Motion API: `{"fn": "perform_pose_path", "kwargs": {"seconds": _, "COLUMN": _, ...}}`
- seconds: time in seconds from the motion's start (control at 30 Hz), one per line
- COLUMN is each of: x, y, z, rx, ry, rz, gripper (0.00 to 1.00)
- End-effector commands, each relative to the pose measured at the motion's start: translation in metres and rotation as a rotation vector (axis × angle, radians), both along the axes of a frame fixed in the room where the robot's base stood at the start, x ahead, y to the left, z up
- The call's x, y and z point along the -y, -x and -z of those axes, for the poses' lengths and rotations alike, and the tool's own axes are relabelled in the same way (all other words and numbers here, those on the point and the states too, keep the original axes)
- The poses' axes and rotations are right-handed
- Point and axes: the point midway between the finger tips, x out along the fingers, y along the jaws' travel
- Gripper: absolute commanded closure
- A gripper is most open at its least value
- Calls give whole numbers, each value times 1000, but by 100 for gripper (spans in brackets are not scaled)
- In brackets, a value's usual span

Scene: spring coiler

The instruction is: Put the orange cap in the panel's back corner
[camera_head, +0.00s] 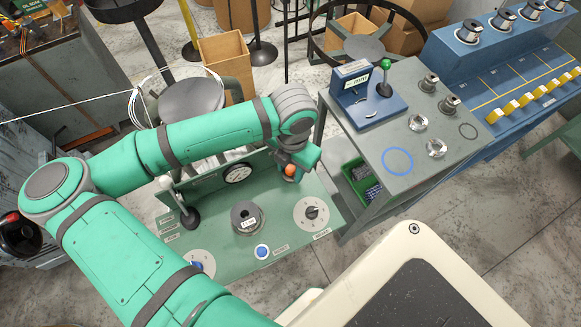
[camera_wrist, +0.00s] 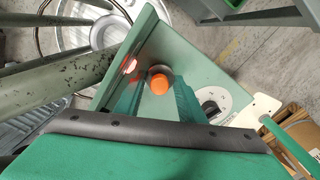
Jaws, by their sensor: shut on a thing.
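The orange cap (camera_head: 291,170) is at the end of my gripper (camera_head: 298,163), over the back right corner of the green panel (camera_head: 275,230). In the wrist view, the cap (camera_wrist: 159,83) shows between the two green fingers of my gripper (camera_wrist: 158,76), which is shut on it. A grey round part shows just around or below the cap. I cannot tell whether the cap touches the panel or is held a little above it.
The panel bears a gauge (camera_head: 237,173), a dark spool (camera_head: 246,215), a dial knob (camera_head: 312,212), a blue button (camera_head: 262,251) and a lever (camera_head: 188,216). A grey table (camera_head: 440,160) with a blue device (camera_head: 368,100) stands to the right.

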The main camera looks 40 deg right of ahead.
Motion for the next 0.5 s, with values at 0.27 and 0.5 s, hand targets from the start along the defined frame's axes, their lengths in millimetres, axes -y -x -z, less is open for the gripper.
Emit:
{"fn": "perform_pose_path", "kwargs": {"seconds": 0.27, "x": -1, "y": -1, "z": 10, "rx": 1, "ry": 1, "rz": -2, "gripper": 91}}
{"fn": "perform_pose_path", "kwargs": {"seconds": 0.5, "x": 0, "y": 0, "z": 12, "rx": 0, "ry": 1, "rz": -1, "gripper": 52}}
